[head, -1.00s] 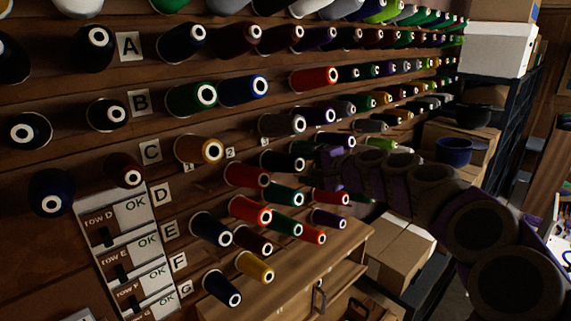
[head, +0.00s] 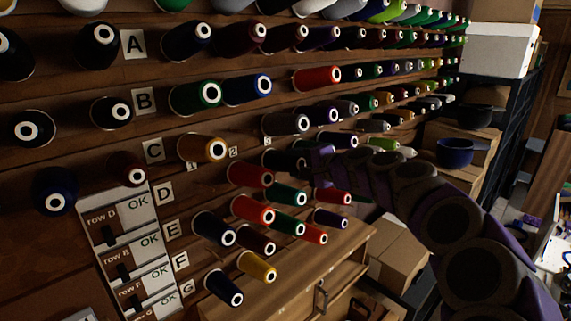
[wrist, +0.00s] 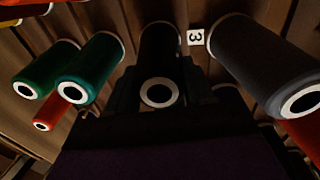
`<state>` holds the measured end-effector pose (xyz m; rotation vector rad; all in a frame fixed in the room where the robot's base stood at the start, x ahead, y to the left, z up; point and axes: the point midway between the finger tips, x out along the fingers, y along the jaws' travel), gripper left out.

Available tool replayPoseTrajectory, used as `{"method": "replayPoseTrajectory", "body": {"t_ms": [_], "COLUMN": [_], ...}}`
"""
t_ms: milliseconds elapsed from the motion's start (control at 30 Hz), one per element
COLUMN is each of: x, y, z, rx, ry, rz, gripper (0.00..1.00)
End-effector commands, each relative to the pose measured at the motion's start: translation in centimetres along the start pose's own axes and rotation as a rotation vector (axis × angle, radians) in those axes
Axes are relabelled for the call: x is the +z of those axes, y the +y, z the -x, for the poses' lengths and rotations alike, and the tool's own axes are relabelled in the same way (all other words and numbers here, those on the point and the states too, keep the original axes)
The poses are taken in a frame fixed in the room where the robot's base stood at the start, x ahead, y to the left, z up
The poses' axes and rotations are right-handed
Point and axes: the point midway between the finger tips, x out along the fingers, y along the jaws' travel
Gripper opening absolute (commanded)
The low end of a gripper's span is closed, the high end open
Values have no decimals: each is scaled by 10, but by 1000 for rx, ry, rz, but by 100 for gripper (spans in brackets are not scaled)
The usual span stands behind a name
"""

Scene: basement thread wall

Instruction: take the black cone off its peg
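The black cone (wrist: 158,50) points out from the wall in the middle of the wrist view, its pale ring end facing me. The small "3" label is just right of it. In the head view the black cone (head: 278,160) is in the row by label D, its end hidden behind my gripper (head: 312,160). In the wrist view my gripper (wrist: 160,92) has a dark finger on each side of the cone. The fingers look open around it; contact is hard to judge in the dark. The cone is still against the wall.
Close neighbours in the wrist view are two green cones (wrist: 92,68) on the left and a dark grey cone (wrist: 262,62) on the right. A wooden cabinet (head: 300,275) stands under the rows.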

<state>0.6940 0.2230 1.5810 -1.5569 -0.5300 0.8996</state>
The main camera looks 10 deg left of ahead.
Motion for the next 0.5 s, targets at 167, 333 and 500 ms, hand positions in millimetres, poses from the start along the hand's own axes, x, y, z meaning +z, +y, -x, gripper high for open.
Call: {"method": "replayPoseTrajectory", "body": {"t_ms": [167,333,500], "x": [0,-2,-3], "y": [2,2,3], "z": [0,2,13], "rx": [2,1,1], "ry": [-3,-3,-1], "rz": [-1,-2,-3], "gripper": [32,25,25]}}
